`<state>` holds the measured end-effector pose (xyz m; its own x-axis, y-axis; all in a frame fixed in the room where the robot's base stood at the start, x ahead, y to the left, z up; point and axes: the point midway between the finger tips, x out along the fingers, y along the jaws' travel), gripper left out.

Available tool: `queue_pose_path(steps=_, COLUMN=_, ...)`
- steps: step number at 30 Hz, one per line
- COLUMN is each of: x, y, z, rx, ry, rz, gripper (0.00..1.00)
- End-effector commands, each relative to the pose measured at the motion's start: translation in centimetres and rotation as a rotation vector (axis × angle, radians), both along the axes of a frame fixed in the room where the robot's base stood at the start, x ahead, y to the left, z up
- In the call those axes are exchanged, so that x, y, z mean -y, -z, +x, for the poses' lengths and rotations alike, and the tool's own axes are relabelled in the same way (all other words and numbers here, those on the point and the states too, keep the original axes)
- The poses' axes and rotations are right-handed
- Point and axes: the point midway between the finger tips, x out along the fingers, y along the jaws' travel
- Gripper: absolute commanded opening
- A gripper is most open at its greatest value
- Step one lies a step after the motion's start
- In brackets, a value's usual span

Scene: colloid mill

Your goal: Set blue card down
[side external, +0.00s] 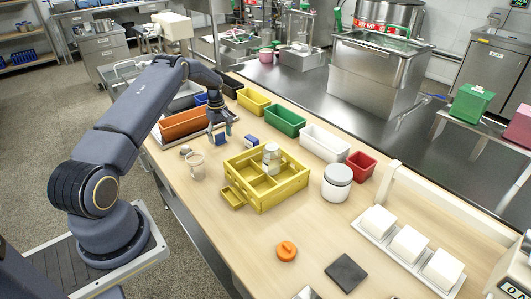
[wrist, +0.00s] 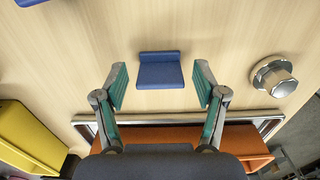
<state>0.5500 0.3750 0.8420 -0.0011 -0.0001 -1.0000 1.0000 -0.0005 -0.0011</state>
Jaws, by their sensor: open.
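The blue card (wrist: 160,73) is on the light wood table in the wrist view, between and slightly beyond my fingertips. It shows a broad blue face with a thin strip along its far edge. My gripper (wrist: 160,86) is open, with a green-padded finger on each side and a visible gap between each pad and the card. In the side external view my gripper (side external: 219,130) is low over the table, with the blue card (side external: 221,140) just under it, partly hidden by the fingers. I cannot tell the exact height of the fingertips.
An orange bin (side external: 183,124) stands to the left of my gripper. A small blue-and-white block (side external: 251,140) and a yellow divided crate (side external: 291,187) holding a jar are to the right. A clear cup (side external: 196,166) and a metal knob (wrist: 273,77) stand close by.

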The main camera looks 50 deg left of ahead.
Motion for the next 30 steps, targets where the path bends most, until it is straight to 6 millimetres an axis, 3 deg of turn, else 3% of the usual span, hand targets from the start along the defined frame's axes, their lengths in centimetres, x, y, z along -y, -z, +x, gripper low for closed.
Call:
queue_pose_path(steps=5, x=-0.1, y=-1.2, z=0.1, rx=0.002, ry=0.0, rz=0.002, gripper=0.71)
queue_pose_path(steps=15, x=-0.1, y=-8.6, z=0.1, rx=0.003, ry=0.0, rz=0.003, gripper=0.71)
queue_pose_path(steps=23, x=0.0, y=-12.1, z=0.1, rx=0.002, ry=0.002, rz=0.002, gripper=0.71)
queue_pose_path(steps=26, x=1.1, y=-14.1, z=0.5, rx=0.014, ry=0.04, rz=0.009, gripper=0.71)
queue_pose_path(steps=29, x=4.0, y=-18.1, z=1.2, rx=0.046, ry=0.138, rz=0.029, gripper=0.71)
queue_pose_path(steps=30, x=5.8, y=-20.3, z=1.4, rx=0.063, ry=0.197, rz=0.039, gripper=0.71)
